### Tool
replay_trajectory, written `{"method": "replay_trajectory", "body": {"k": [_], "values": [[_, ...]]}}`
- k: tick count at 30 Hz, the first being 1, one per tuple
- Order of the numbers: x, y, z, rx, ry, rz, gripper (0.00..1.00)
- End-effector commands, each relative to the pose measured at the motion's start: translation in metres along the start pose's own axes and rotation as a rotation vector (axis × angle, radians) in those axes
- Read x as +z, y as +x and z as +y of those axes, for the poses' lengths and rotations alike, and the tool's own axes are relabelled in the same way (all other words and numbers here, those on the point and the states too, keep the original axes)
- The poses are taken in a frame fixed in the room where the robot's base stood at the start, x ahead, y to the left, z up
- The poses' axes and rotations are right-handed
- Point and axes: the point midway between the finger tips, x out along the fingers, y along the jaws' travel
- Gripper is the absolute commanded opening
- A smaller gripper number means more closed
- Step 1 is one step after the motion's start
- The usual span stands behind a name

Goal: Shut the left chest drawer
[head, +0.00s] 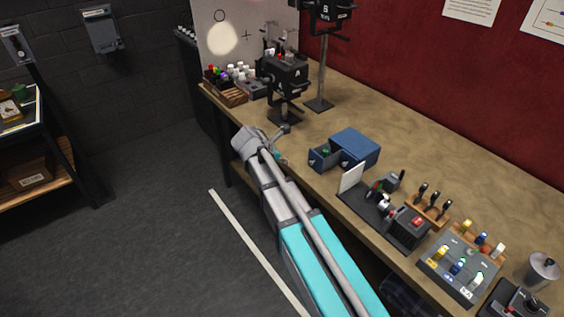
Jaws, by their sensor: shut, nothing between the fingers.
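A small blue chest (358,146) stands on the wooden bench, right of the middle of the head view. Its drawer (323,156) is pulled out on the chest's left side, and a small green item (325,152) lies in it. My gripper (279,152) is small and partly hidden by my own arm, at the bench's front edge. It is shut and empty, to the left of the open drawer, with a gap between them.
A black lamp marked A (284,77) stands behind my gripper; a taller one marked S (322,12) is farther back. A white card (351,177), black device (404,226) and button console (459,266) stand right along the bench (430,140). Floor on the left is clear.

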Motion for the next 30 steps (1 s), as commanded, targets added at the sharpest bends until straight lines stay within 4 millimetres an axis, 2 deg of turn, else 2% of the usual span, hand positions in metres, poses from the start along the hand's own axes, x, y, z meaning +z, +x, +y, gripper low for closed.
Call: {"method": "replay_trajectory", "body": {"k": [3, 23, 30], "values": [[-0.002, 0.015, 0.000, -0.001, 0.001, 0.000, 0.00], [-0.002, 0.084, 0.000, 0.000, 0.002, 0.000, 0.00], [0.019, 0.101, 0.001, 0.000, 0.002, 0.000, 0.00]]}}
